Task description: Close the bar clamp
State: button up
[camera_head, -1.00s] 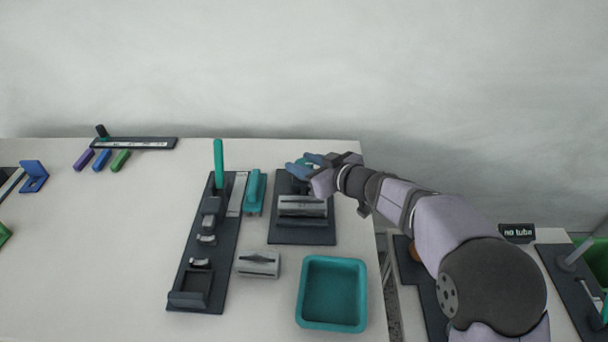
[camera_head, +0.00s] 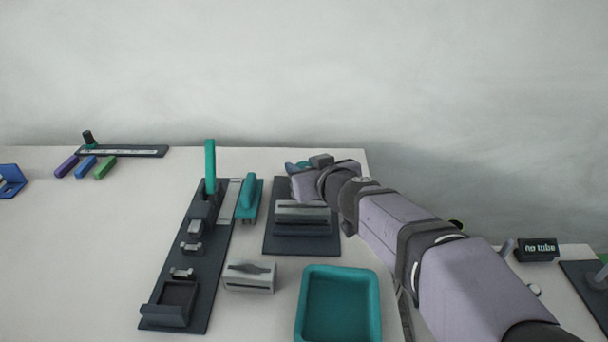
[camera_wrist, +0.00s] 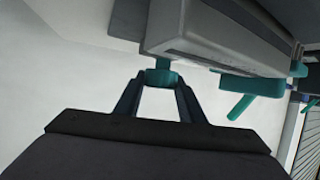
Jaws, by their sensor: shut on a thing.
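I take the bar clamp to be the grey bar unit (camera_head: 302,212) on a dark base plate (camera_head: 273,243), right of centre in the head view. In the wrist view its grey bar body (camera_wrist: 215,40) fills the upper right, with a teal handle end (camera_wrist: 161,76) below its left end and a teal lever (camera_wrist: 242,106) at right. My gripper (camera_wrist: 160,84) is shut on the teal handle end, one dark finger on each side. In the head view my gripper (camera_head: 300,168) is at the back of the plate, its fingertips mostly hidden by my wrist.
A long dark fixture (camera_head: 215,245) with an upright teal handle (camera_head: 210,166) stands left. A teal block (camera_head: 249,198), grey slotted block (camera_head: 250,276) and teal tray (camera_head: 340,271) are close by. Purple, blue and green pieces (camera_head: 86,167) lie far left. The table's right edge is near.

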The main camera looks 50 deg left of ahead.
jog(key=shift+s+f+m+t+h, duration=0.15)
jog(key=shift+m+t+h, duration=0.35)
jog(key=shift+m+t, duration=0.45)
jog(key=m+t+p, duration=0.1)
jog(key=p, duration=0.1)
jog(key=h+p, duration=0.1)
jog(key=shift+r+m+t+p, duration=0.2)
jog(key=shift+m+t+p, duration=0.15)
jog(key=shift+p, duration=0.05)
jog(key=m+t+h+p, duration=0.1)
jog(key=p, duration=0.4)
jog(key=m+t+h+p, duration=0.1)
jog(key=m+h+p, duration=0.1)
jog(key=p, duration=0.3)
jog(key=m+t+h+p, duration=0.1)
jog(key=p, duration=0.4)
jog(key=shift+r+m, duration=0.25)
jog(key=shift+m, duration=0.05)
jog(key=m+t+h+p, duration=0.1)
jog(key=p, duration=0.1)
jog(key=shift+f+h+p, duration=0.1)
jog(key=shift+h+p, duration=0.25)
jog(key=shift+h, duration=0.05)
jog(key=shift+w+f+m+t+h, duration=0.1)
jog(key=shift+w+m+t+h, duration=0.2)
jog(key=shift+m+h, duration=0.3)
jog(key=shift+s+f+m+h, duration=0.1)
jog(key=shift+m+h, duration=0.3)
jog(key=shift+m, duration=0.1)
jog(key=o, duration=1)
